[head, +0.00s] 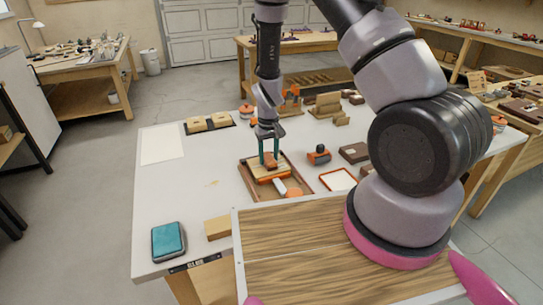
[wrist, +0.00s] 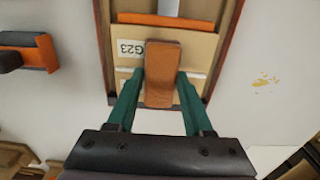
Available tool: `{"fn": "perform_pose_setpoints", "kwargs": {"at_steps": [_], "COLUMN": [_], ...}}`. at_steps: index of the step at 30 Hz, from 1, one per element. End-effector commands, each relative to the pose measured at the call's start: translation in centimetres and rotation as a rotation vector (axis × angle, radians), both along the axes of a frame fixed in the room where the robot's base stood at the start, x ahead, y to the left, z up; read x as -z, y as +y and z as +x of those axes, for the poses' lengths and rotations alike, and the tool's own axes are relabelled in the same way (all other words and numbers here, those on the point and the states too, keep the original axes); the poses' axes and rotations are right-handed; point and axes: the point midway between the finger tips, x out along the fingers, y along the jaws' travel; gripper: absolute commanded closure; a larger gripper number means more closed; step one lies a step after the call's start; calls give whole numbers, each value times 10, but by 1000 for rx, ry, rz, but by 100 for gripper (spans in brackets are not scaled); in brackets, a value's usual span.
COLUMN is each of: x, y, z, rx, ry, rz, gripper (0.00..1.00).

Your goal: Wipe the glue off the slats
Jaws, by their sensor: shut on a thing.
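My gripper (head: 269,150) is shut on a small brown block (wrist: 162,72), held between its green fingers above a wooden tray (head: 246,184). Inside the tray lie pale slat-like boards (wrist: 205,50), one bearing a label reading "G23" (wrist: 130,48). An orange strip (wrist: 165,20) crosses the boards. The block hides part of the boards, and I cannot tell whether it touches them. I cannot make out glue on the boards. A yellowish smear (head: 213,183) lies on the white bench top beside the tray; it also shows in the wrist view (wrist: 264,82).
A white and orange tool (head: 280,187) lies at the tray's near edge. An orange and black tool (head: 319,155) and an orange-rimmed tray (head: 338,180) are right of it. A teal pad (head: 168,241) and wooden block (head: 218,228) lie in front. The bench's left is mostly clear.

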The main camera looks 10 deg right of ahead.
Motion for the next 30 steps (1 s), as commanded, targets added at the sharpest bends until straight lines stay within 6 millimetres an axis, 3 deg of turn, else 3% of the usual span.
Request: {"fn": "perform_pose_setpoints", "kwargs": {"at_steps": [30], "x": [0], "y": [39], "z": [-8], "rx": [-3], "ry": [1], "rz": [0], "gripper": [93]}}
